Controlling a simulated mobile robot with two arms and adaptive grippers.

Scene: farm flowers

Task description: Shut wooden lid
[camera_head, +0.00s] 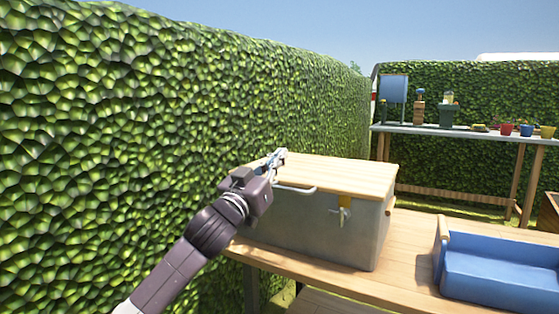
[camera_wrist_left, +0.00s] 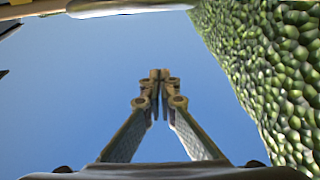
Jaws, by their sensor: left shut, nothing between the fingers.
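The wooden lid (camera_head: 335,174) lies flat on top of a grey metal box (camera_head: 318,236) on the wooden table. It looks closed, with no gap that I can see along its front edge. My left gripper (camera_head: 278,156) is at the lid's left end, near the handle (camera_head: 296,189). I cannot tell whether it touches the lid. In the left wrist view its fingers (camera_wrist_left: 160,75) are together with nothing between them, against sky. A pale edge at the top of that view is too partial to name. My right gripper is not in view.
A blue tray (camera_head: 497,276) sits on the table (camera_head: 400,292) right of the box. A tall hedge (camera_head: 150,130) stands close on the left. A back bench (camera_head: 470,132) holds pots and tools. Bare tabletop shows between box and tray.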

